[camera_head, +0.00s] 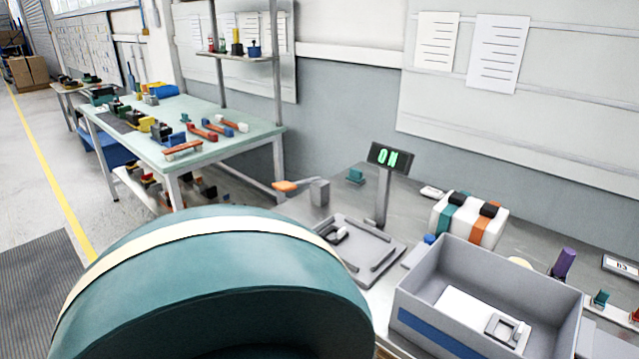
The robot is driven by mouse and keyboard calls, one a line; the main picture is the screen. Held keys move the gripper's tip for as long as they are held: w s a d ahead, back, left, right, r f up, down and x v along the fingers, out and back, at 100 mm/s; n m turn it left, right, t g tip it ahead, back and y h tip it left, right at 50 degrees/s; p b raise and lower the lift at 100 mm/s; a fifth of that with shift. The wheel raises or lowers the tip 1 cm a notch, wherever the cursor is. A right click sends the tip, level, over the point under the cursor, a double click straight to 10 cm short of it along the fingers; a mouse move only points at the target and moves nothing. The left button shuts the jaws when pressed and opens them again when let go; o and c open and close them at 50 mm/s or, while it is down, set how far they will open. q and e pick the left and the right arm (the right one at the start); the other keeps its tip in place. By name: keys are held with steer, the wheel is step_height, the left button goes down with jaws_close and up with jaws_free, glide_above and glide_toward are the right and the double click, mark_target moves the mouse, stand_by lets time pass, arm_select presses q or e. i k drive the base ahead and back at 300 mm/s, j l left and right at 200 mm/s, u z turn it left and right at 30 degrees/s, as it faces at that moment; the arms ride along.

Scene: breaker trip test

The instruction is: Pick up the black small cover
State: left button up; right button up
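A white block-shaped device (484,231) with orange and teal stripes stands on the grey worktable, right of the middle. Two small black pieces sit on its top, a left one (461,198) and a right one (489,209). Either could be the black small cover; I cannot tell which, or whether they are separate parts. Neither of my grippers shows in the head view, so nothing is seen touching these pieces.
A grey bin (430,283) with a white part inside stands in front of the device. Left of it are a grey fixture plate (388,240) and a post with a display (390,157) reading ON. A purple cylinder (563,263) stands right. The lower-left view is blocked.

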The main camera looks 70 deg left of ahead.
mark_target(341, 234)
steer(key=u, duration=2.1)
steer(key=z, duration=0.55)
steer(key=j+z, duration=0.2)
steer(key=z, duration=0.2)
steer(key=i+j+z, duration=0.1)
steer(key=j+z, duration=0.2)
steer(key=z, duration=0.15)
steer(key=j+z, duration=0.2)
steer(key=z, duration=0.2)
steer(key=j+z, duration=0.15)
steer(key=j, duration=0.2)
steer(key=k+j+z, duration=0.15)
steer(key=j, duration=0.2)
steer(key=j+z, duration=0.15)
steer(key=j, duration=0.2)
steer(key=k, duration=0.05)
